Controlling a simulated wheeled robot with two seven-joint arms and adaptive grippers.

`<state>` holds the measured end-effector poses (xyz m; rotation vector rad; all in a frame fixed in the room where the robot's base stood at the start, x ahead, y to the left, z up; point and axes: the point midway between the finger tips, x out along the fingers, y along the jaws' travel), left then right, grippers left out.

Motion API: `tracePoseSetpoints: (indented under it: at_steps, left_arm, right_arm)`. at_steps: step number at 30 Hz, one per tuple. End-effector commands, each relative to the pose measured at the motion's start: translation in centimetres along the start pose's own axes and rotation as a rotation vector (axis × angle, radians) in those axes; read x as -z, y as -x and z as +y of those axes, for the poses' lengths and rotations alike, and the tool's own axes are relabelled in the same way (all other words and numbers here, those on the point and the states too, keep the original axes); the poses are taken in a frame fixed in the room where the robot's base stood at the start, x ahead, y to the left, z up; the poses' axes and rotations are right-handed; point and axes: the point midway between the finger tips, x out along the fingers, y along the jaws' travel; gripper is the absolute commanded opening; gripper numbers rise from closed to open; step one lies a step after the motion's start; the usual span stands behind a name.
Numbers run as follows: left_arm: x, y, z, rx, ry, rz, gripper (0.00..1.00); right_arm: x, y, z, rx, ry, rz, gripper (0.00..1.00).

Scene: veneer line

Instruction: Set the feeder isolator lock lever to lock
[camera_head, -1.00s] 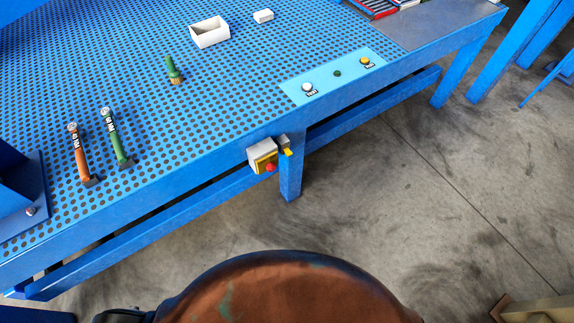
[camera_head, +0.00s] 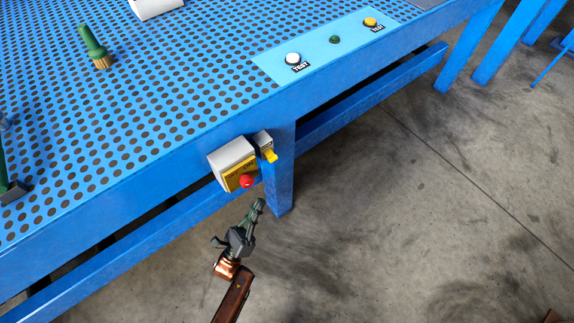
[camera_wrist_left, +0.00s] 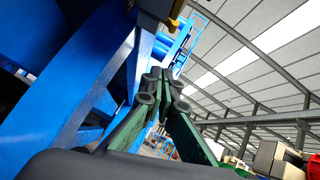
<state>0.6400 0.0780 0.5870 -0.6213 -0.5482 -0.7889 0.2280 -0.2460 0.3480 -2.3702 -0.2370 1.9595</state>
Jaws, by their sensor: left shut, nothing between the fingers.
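The feeder isolator is a pale grey box (camera_head: 231,157) with a yellow face and a red knob (camera_head: 247,181), fixed to the blue table's front edge. Beside it on the right is a small grey box (camera_head: 262,139) with a yellow lever (camera_head: 270,156), which looks like the lock lever. Its exact setting is too small to read. My left gripper (camera_head: 260,203) is shut and empty, just below the red knob and apart from it. Its closed fingers also show in the left wrist view (camera_wrist_left: 163,84). My right gripper is not in view.
The perforated blue table (camera_head: 130,140) has a blue lower rail and a leg (camera_head: 281,180) close to my left gripper. A light-blue panel (camera_head: 320,52) carries several buttons. A green-handled brush (camera_head: 93,42) is on the table.

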Motion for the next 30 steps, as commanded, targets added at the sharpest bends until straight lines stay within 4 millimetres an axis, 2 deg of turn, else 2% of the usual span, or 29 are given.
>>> tracePoseSetpoints:
  at_steps: [4,14,17,20,30]
  left_arm:
    - [-0.2,-0.4,-0.6,0.035,-0.055,-0.031,0.00]
    - [-0.4,-0.7,-0.7,0.036,-0.058,-0.033,0.00]
    - [-0.4,-1.3,-0.7,0.037,-0.058,-0.034,0.00]
    - [-0.4,-2.5,-0.7,0.037,-0.057,-0.034,0.00]
    - [-0.5,-9.2,-0.9,0.037,-0.056,-0.033,0.00]
  right_arm:
    - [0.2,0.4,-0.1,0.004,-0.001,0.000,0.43]
    - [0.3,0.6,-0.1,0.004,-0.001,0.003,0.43]
    - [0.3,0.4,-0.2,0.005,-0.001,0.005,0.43]
    - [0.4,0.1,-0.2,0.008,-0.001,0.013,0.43]
    - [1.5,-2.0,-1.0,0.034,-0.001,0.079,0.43]
